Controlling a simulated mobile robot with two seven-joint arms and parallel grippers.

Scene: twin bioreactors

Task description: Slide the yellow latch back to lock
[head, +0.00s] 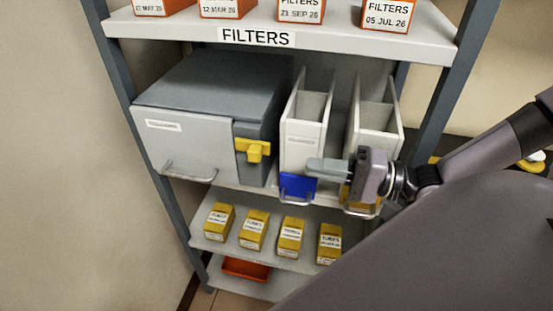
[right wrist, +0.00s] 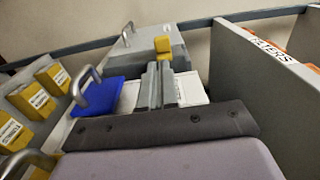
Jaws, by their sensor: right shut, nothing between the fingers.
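The yellow latch (head: 252,149) sits on the front of a grey box (head: 184,140) on the middle shelf, near the right end of its front face. The latch also shows in the right wrist view (right wrist: 162,47), beyond my fingertips. My right gripper (head: 312,165) is shut and empty, in front of the white bins and to the right of the latch, apart from it. Its two fingers (right wrist: 158,68) lie together in the right wrist view, pointing toward the latch. My left gripper is not in view.
Two white bins (head: 304,133) stand right of the box; a blue panel with a handle (head: 298,188) is on the left one's front. The box has a front handle (head: 188,172). Yellow cartons (head: 253,229) stand on the shelf below. A FILTERS shelf (head: 256,38) is above.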

